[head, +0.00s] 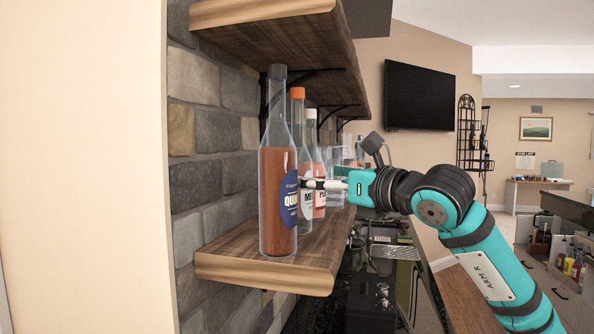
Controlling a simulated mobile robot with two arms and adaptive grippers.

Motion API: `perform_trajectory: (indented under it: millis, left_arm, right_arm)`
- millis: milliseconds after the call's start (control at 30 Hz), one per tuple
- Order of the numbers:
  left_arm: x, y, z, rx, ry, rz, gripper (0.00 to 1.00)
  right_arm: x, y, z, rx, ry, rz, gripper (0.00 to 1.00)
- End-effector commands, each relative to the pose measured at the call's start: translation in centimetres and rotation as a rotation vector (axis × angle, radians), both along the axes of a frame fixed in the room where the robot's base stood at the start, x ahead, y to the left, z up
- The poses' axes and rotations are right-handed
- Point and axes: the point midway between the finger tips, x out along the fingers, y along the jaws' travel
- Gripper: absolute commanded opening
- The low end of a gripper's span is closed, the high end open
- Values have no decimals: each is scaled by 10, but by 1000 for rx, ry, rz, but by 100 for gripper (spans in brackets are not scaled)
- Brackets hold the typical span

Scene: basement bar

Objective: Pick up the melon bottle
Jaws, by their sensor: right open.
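The melon bottle (297,135) appears to be the clear bottle with the orange cap, second in the row on the lower wooden shelf. Its white label, partly hidden, seems to start with "ME". It stands upright behind a larger bottle (278,160) with a grey cap, brown contents and a blue label. My right gripper (308,184) reaches in from the right at the height of the labels. Its fingers are open and overlap the melon bottle in the picture; I cannot tell whether they touch it. My left gripper is not in view.
A white-capped bottle (317,150) and clear glasses (337,170) stand farther back on the lower shelf (262,270). An upper shelf (275,45) hangs above, and a stone wall (205,185) is to the left. A black appliance (371,305) sits below the shelf.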

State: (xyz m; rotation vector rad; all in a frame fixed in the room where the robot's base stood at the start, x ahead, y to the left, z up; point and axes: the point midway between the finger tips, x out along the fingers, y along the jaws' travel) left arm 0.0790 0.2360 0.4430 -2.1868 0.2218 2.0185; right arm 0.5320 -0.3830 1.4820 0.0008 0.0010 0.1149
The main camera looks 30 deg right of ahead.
Motion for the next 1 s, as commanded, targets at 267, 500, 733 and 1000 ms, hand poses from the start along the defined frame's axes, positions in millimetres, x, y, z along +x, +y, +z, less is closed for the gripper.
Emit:
perform_trajectory:
  millis: [267, 500, 733, 1000]
  left_arm:
    - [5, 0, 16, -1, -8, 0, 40]
    - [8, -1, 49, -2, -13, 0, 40]
    - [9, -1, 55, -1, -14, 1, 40]
    - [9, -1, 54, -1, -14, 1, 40]
  right_arm:
    - [26, 3, 2, 0, 1, 1, 84]
    - [58, 4, 14, 1, 3, 2, 84]
    - [77, 6, 8, 0, 1, 2, 84]
    - [77, 6, 7, 0, 0, 2, 73]
